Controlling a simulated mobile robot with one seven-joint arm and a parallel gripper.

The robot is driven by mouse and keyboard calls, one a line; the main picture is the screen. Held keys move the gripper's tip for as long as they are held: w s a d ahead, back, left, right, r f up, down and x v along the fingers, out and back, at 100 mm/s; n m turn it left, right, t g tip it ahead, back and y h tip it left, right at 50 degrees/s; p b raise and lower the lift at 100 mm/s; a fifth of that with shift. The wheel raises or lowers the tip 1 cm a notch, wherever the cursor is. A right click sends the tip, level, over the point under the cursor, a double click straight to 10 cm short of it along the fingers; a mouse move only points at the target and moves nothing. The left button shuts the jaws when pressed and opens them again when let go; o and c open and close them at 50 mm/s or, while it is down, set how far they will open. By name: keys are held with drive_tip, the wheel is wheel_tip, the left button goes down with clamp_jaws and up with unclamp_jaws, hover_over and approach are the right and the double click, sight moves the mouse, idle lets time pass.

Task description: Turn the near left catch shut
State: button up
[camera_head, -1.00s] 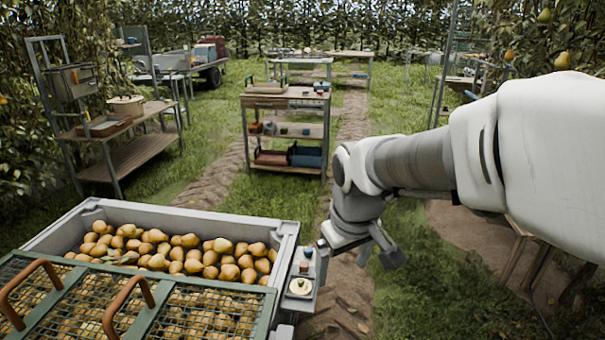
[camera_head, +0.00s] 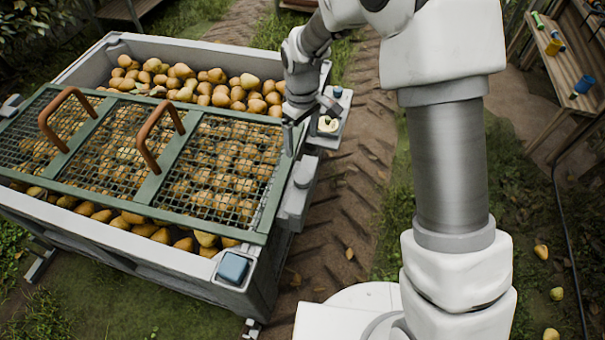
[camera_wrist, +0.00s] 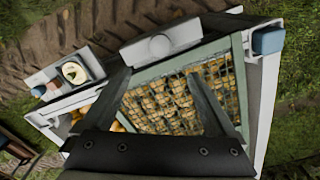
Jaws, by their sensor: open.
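A green-framed mesh lid (camera_head: 172,197) with two brown handles lies over the near part of a grey bin (camera_head: 110,252) of pears. My gripper (camera_head: 309,118) is open and empty above the lid's far right corner; its spread dark fingers also show in the wrist view (camera_wrist: 160,76). A grey block with a round knob (camera_head: 303,174) sits on the bin's right side, also in the wrist view (camera_wrist: 160,46). A blue block (camera_head: 233,268) is on the bin's near right corner, also in the wrist view (camera_wrist: 268,41). I cannot tell which part is the near left catch.
A small side tray (camera_head: 336,133) with a round pale item (camera_head: 327,124) is beside the bin, close to my gripper. A wooden bench (camera_head: 570,75) with small coloured items stands at the right. Pears lie on the grass at right.

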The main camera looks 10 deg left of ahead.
sight(302, 176)
wheel_tip(302, 176, down, 16)
drive_tip(key=b, duration=0.2)
drive_tip(key=shift+b, duration=0.3)
drive_tip(key=shift+r, duration=0.1)
clamp_jaws()
idle(0.3)
